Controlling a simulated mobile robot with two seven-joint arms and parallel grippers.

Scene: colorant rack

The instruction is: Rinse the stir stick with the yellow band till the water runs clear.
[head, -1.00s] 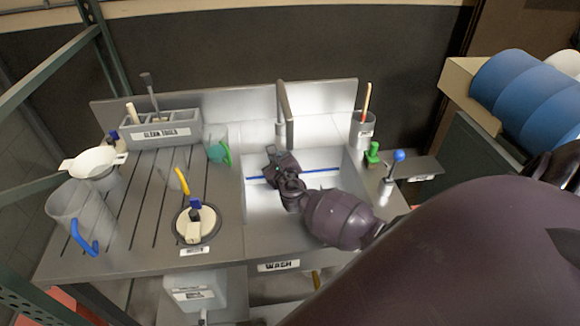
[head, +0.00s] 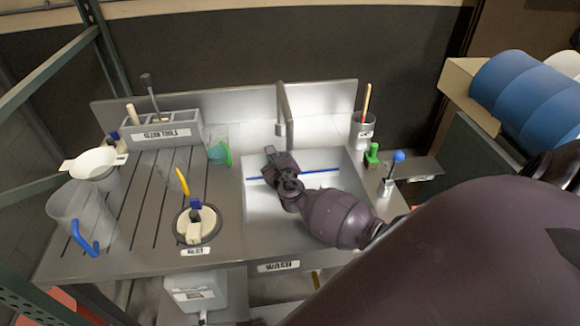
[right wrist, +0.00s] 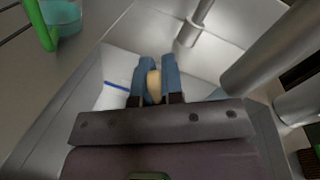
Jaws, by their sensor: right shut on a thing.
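My right gripper (head: 270,160) reaches over the wash sink (head: 325,210), below the faucet (head: 288,125). In the right wrist view its blue fingers (right wrist: 156,82) are shut on a tan, wood-coloured piece (right wrist: 153,84), which appears to be the end of a stir stick. No yellow band is visible on it, and the rest of it is hidden by the gripper. I cannot make out running water or its colour. A blue line (head: 320,171) crosses the sink behind the gripper. My left gripper is not in view.
Left of the sink, a grooved drainboard holds a clear jug (head: 80,218), a white strainer (head: 95,163), a clean-tools rack (head: 165,132) and a round holder (head: 197,228). A green-handled cup (head: 219,150) stands near the sink. Right are a stick cup (head: 362,131) and a blue-knobbed lever (head: 398,156).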

